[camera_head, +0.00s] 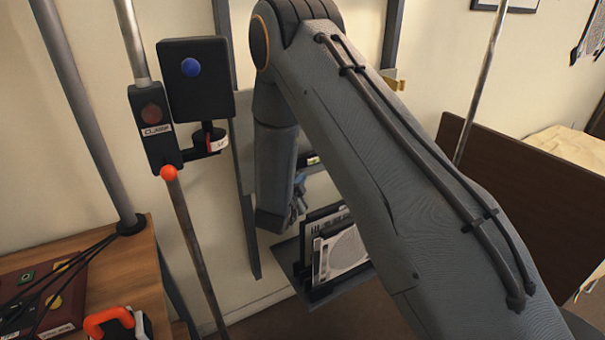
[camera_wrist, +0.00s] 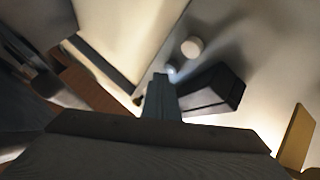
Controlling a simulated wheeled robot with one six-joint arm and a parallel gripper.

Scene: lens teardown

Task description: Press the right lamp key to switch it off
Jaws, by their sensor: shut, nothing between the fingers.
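No lamp key can be made out for certain in either view. In the head view my grey arm crosses the middle, and my gripper (camera_head: 299,200) shows only in part at its far end, beside the dark upright frame. In the wrist view my gripper (camera_wrist: 161,84) is shut and empty, its fingers together. Just past the fingertips is a pale round knob (camera_wrist: 192,47) on a grey surface, with a small bluish bright spot between. I cannot tell whether the fingertips touch anything. A dark box (camera_wrist: 212,90) lies right of the fingers.
A maroon panel (camera_head: 22,288) with cables lies on the wooden table. A rack (camera_head: 340,250) holds flat panels below my gripper.

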